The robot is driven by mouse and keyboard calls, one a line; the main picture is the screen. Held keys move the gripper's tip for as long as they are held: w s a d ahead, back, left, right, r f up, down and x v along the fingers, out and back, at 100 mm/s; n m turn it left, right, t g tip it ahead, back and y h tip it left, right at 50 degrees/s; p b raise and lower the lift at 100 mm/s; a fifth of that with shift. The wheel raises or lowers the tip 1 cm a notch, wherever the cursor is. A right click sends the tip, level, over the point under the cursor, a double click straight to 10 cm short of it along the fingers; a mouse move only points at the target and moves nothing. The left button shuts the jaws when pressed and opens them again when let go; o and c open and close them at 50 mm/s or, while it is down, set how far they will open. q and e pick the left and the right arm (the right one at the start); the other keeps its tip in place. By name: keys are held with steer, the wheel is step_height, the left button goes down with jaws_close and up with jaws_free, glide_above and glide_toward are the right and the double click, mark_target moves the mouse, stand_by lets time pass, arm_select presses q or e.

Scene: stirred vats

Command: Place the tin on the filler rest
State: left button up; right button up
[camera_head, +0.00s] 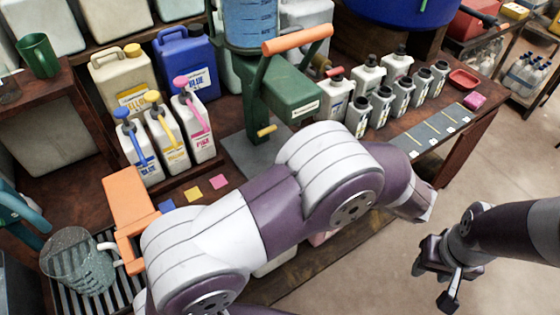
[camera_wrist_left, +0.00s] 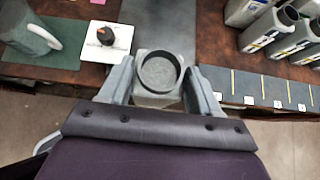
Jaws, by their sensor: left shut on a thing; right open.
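The tin (camera_wrist_left: 158,98) is pale grey and squarish, with a round dark open mouth facing the left wrist camera. My left gripper (camera_wrist_left: 160,88) is shut on it, one finger at each side. My left arm crosses the head view, where its fingers and the held tin are hidden. A flat dark grey plate, apparently the filler rest (camera_head: 245,155), lies under the green filler (camera_head: 290,92) with its orange lever. A grey plate also shows beyond the tin in the left wrist view (camera_wrist_left: 160,22). My right gripper (camera_head: 442,278) is open and empty over the floor at right.
Several grey tins (camera_head: 381,105) stand right of the filler, behind a dark strip with numbered marks (camera_head: 430,130). Pump bottles (camera_head: 167,135) stand left. A white pad (camera_wrist_left: 92,50) with a dark-topped object and a green mat (camera_wrist_left: 30,50) lie left of the held tin.

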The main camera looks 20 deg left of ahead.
arm_select(q)
steer(key=w+a+f+p, duration=0.3)
steer(key=w+a, duration=0.7)
steer(key=a, duration=0.3)
steer(key=shift+f, duration=0.4)
steer(key=o, duration=1.5)
steer(key=v, duration=1.2)
steer(key=shift+d+r+b, duration=0.15)
steer(key=shift+r+b, duration=0.05)
steer(key=shift+b, duration=0.2)
steer(key=shift+w, duration=0.1)
